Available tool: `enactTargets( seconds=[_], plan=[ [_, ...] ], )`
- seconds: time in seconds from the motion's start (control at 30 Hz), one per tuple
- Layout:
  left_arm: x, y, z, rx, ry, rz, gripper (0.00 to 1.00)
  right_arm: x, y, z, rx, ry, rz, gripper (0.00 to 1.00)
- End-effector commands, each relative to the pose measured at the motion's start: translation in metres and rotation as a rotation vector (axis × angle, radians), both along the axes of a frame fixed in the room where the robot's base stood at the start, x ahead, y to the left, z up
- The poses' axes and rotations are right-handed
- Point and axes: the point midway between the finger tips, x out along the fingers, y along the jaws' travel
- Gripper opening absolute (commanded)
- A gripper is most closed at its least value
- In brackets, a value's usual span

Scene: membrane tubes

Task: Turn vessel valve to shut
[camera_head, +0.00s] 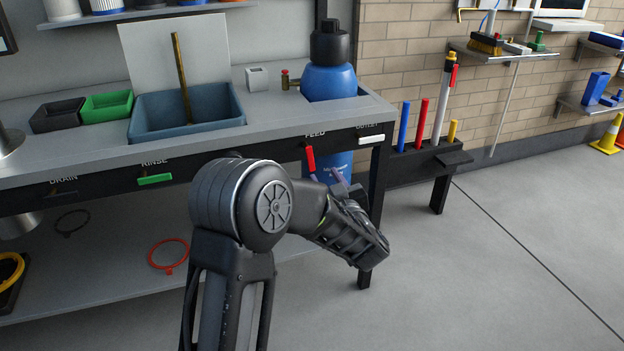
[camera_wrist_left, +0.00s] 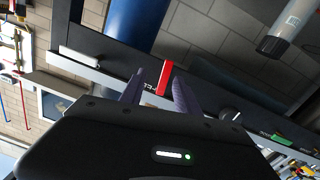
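The blue vessel (camera_head: 330,82) with a black cap stands in the bench at right; its lower body shows beneath the bench top. Beside its neck is a small brass fitting with a red knob (camera_head: 285,80). On the bench's front rail, the red FEED handle (camera_head: 310,159) hangs down, slightly tilted. My left gripper (camera_head: 326,177) is just below and right of this handle. In the left wrist view, my left gripper's purple fingers (camera_wrist_left: 158,84) are apart, and the red handle (camera_wrist_left: 165,78) appears between their tips; contact cannot be told. My right gripper is out of view.
The white OUTLET handle (camera_head: 371,140) and green RINSE handle (camera_head: 155,179) lie about level on the rail. A dark DRAIN handle (camera_head: 64,194) is farther left. A bench leg (camera_head: 376,200) stands near my gripper. Open floor (camera_head: 500,250) lies right.

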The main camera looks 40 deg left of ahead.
Motion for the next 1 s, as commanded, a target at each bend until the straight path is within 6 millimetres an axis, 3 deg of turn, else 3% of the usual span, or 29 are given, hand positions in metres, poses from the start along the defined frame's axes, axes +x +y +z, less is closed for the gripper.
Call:
enactTargets(
  seconds=[0.13, 0.57, 1.0],
  plan=[
    [-0.010, 0.008, 0.011, 0.046, 0.007, 0.057, 0.38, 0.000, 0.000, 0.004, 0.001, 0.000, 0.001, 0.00],
    [-0.005, 0.013, 0.009, 0.047, 0.010, 0.052, 0.38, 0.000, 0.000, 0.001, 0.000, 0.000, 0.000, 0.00],
    [0.029, 0.064, 0.009, 0.047, 0.010, 0.053, 0.38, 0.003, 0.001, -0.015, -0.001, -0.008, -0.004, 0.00]
  ],
)
